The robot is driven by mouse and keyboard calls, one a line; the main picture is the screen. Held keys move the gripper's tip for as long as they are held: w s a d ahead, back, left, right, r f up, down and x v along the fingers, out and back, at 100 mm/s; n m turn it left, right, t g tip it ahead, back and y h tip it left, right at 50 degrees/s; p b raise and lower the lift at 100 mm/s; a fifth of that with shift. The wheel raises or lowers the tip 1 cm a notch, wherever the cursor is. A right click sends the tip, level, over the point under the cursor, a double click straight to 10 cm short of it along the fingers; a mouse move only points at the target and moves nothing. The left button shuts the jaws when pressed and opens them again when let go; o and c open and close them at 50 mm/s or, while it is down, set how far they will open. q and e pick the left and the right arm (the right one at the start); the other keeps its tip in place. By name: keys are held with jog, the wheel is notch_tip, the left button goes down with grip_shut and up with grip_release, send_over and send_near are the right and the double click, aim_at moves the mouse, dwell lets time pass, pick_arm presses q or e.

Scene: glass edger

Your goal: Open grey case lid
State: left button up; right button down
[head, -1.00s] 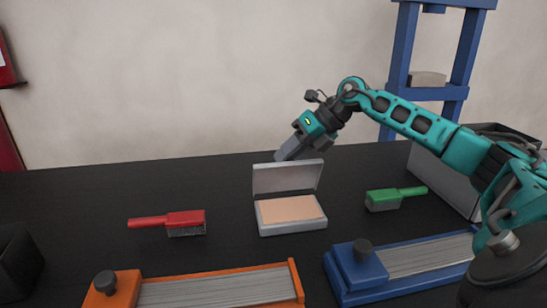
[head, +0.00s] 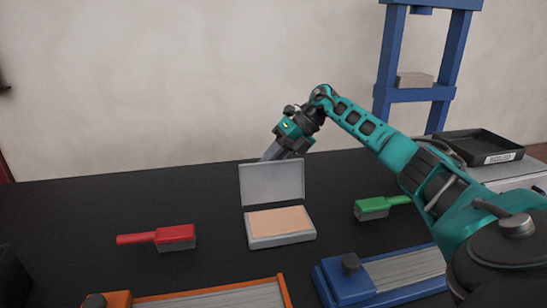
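The grey case (head: 281,241) sits on the black table near the middle of the head view, with a pale orange pad inside. Its lid (head: 271,183) stands up about upright at the back edge, so the case is open. My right gripper (head: 270,154) is behind the top edge of the lid, pointing down and to the left. Its fingertips are partly hidden by the lid, so I cannot tell whether they touch it or are apart. My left gripper is out of view.
A red brush (head: 175,237) lies left of the case and a green brush (head: 372,208) lies right of it. An orange-framed block (head: 120,299) and a blue-framed block (head: 345,284) are in front. A black tray (head: 478,146) and a blue stand (head: 390,60) are at the right.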

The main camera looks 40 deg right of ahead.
jog(key=shift+s+d+f, duration=0.15)
jog(key=shift+d+f, duration=0.05)
jog(key=shift+f, duration=0.1)
jog(key=c, duration=1)
grip_release()
jog(key=shift+r, duration=0.1)
jog(key=v, duration=1.2)
jog(key=shift+d+r, duration=0.25)
jog(key=shift+r, duration=0.1)
jog(key=shift+c, duration=0.2)
